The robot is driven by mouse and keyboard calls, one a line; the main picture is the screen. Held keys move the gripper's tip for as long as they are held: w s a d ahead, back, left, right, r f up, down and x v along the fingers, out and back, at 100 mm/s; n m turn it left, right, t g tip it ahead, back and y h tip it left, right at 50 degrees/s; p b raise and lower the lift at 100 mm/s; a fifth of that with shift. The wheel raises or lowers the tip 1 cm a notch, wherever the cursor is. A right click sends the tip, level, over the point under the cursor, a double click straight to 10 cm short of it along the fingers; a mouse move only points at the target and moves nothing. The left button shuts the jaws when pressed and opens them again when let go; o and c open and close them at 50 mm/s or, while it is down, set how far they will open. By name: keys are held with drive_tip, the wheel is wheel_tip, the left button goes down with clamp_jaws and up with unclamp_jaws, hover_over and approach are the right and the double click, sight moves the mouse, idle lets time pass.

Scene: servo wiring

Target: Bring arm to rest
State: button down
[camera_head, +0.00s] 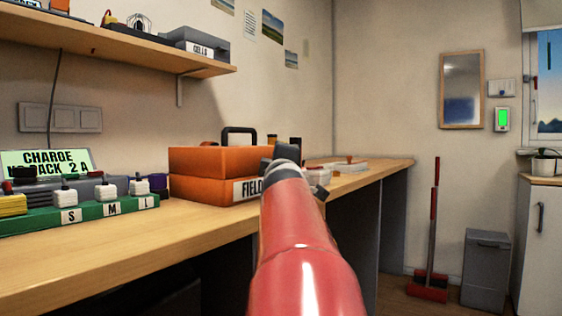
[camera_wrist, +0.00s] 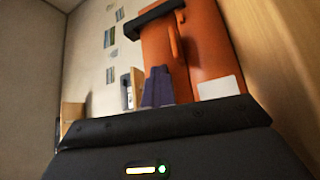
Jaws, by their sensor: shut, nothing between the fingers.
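My red arm (camera_head: 305,245) reaches forward from the bottom of the head view, over the front edge of the workbench (camera_head: 215,223). Its far end is beside the right side of the orange case (camera_head: 218,162) labelled FIELD. My gripper is mostly hidden behind the arm there. In the wrist view the two dark fingers of my gripper (camera_wrist: 157,72) are together with nothing held. The orange case also shows in the wrist view (camera_wrist: 200,50), behind and right of the fingers, with its black handle at the top. I cannot tell how wide the gap to it is.
A green connector rack (camera_head: 130,204) marked S, M, L and a lit charge sign (camera_head: 46,163) stand at the left of the bench. A shelf (camera_head: 150,57) hangs above. A broom (camera_head: 433,235) and grey bin (camera_head: 486,270) stand on the floor at right.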

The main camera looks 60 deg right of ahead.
drive_tip(key=b+v, duration=0.1)
drive_tip(key=v, duration=0.6)
drive_tip(key=shift+s+a+r, duration=0.1)
drive_tip(key=shift+a+r, duration=0.05)
drive_tip(key=shift+a, duration=0.05)
drive_tip(key=shift+s, duration=0.15)
